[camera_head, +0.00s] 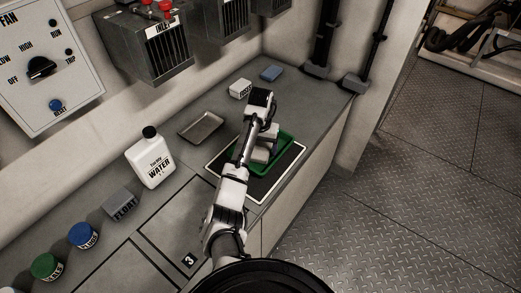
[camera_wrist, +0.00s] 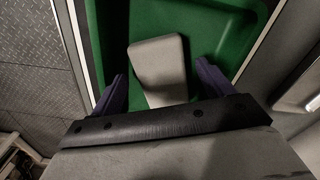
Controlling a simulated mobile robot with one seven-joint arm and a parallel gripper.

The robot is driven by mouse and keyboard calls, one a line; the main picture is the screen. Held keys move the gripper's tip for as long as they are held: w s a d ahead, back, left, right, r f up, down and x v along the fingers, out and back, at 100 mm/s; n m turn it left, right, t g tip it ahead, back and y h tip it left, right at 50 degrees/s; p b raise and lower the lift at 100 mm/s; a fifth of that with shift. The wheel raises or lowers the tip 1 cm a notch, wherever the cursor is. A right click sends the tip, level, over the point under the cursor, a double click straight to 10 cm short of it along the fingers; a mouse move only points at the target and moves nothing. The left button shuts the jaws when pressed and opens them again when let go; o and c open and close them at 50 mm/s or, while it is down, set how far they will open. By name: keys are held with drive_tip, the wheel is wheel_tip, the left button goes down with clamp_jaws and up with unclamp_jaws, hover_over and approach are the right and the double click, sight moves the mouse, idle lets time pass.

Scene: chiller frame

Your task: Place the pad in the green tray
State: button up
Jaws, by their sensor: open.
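A pale grey block, seemingly the pad (camera_wrist: 158,65), lies in the green tray (camera_wrist: 215,28) in the wrist view. In the head view the pad (camera_head: 261,155) shows inside the green tray (camera_head: 287,150), partly hidden by my arm. My gripper (camera_wrist: 162,82) is open, with one dark finger on each side of the pad's near end. Gaps show between the fingers and the pad. The gripper also shows over the tray in the head view (camera_head: 266,142). The pad's near end is hidden behind my gripper.
The tray sits on a black mat with a white border (camera_head: 262,190). A metal tray (camera_head: 202,127), a water bottle (camera_head: 151,160), a white labelled block (camera_head: 241,88) and a blue block (camera_head: 271,72) stand around it. The grey float block (camera_head: 121,203) and lidded jars are further left.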

sight(260, 151)
wheel_tip(260, 151, up, 10)
drive_tip(key=p, duration=0.3)
drive_tip(key=shift+r+p, duration=0.25)
drive_tip(key=shift+p, duration=0.05)
